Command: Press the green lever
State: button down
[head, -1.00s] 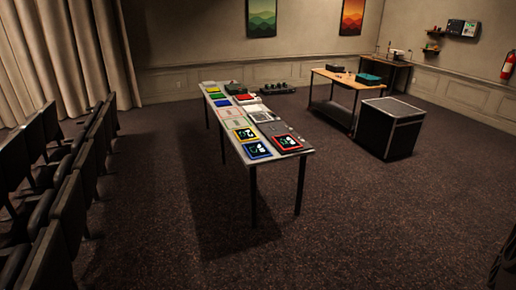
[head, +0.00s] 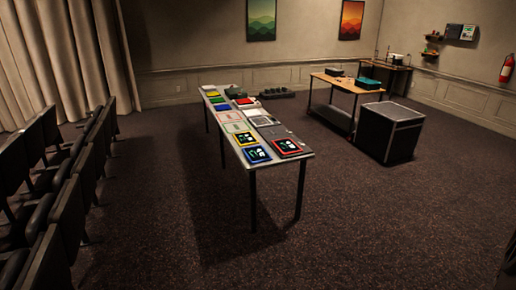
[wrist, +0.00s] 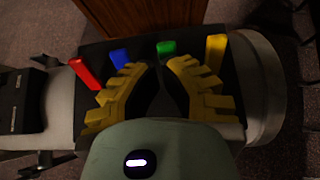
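The green lever (wrist: 166,48) shows in the wrist view, upper middle, at the far edge of a black panel (wrist: 88,53). A blue lever (wrist: 119,57) is left of it, a red lever (wrist: 84,73) farther left and a yellow lever (wrist: 215,52) to its right. My gripper (wrist: 160,66) has yellow toothed fingers, spread apart with a dark gap and nothing seen between them. Its tips appear just below the green lever in the picture; contact cannot be told. In the head view I cannot make out the levers or my gripper.
A long table (head: 276,163) with coloured panels stands mid-room in the head view. A black case (head: 390,131) and a wooden table (head: 345,84) are to its right. Rows of seats (head: 70,215) line the left.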

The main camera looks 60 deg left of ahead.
jog(key=shift+r, duration=0.15)
jog(key=shift+r+p, duration=0.7)
jog(key=shift+p, duration=0.2)
jog(key=shift+r, duration=0.1)
